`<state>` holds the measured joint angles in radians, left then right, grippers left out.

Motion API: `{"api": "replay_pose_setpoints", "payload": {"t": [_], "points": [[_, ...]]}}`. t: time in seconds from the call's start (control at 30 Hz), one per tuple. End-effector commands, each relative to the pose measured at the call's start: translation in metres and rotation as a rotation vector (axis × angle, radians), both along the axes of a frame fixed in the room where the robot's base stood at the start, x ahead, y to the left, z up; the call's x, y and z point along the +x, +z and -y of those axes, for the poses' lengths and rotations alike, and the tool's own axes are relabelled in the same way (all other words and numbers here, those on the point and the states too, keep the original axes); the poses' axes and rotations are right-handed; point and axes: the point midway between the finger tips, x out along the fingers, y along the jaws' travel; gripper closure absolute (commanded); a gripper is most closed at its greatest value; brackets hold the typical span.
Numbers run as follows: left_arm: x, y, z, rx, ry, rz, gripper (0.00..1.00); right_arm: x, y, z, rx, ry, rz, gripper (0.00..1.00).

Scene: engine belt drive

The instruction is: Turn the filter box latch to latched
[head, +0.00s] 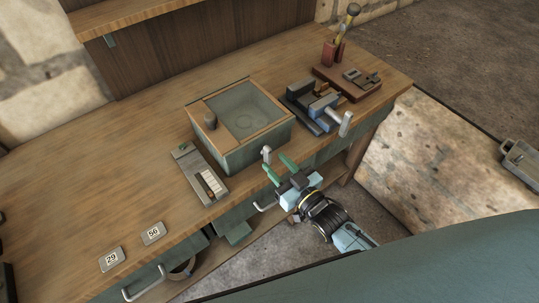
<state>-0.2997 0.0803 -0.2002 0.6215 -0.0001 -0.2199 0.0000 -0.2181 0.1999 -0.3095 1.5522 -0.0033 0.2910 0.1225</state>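The filter box (238,160) is a teal box on the workbench with a wood-framed, see-through top and a dark round knob on it. A small pale grey latch (266,154) stands out from its front face near the right corner. Its exact turn angle is hard to tell at this size. My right gripper (279,168) has green fingertips spread apart, pointing at the box front. The fingertips are close to the latch, just right of and below it, with nothing visible between them. My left gripper is not in view.
A grey tray with pale blocks (200,176) lies left of the box. A blue-grey vise (316,106) and a reddish board (346,84) with tools stand to the right. Number plates (153,233) lie front left. Drawer handles (144,284) stick out along the bench front. The left benchtop is mostly clear.

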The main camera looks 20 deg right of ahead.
Motion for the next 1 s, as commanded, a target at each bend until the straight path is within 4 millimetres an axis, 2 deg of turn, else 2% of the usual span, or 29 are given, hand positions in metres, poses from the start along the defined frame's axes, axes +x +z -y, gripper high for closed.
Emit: {"api": "replay_pose_setpoints", "payload": {"t": [0.1, 0.23, 0.6, 0.67, 0.9, 1.0], "points": [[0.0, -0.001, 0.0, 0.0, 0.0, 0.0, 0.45, 0.019, 0.0, -0.007, 0.0, -0.001, -0.001, 0.63], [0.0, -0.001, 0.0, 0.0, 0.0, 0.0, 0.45, 0.031, -0.001, -0.011, 0.001, -0.001, -0.001, 0.63], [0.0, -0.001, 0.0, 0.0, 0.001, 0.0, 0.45, 0.037, -0.001, -0.013, -0.001, 0.0, -0.002, 0.63], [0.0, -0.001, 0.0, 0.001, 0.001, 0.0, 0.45, 0.037, -0.001, -0.013, -0.001, 0.0, -0.002, 0.68], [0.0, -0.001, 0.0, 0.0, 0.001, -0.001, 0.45, 0.036, -0.001, -0.013, -0.001, 0.0, -0.002, 0.99], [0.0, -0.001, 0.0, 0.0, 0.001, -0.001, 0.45, 0.036, -0.001, -0.013, -0.002, 0.0, -0.002, 1.0]]}}
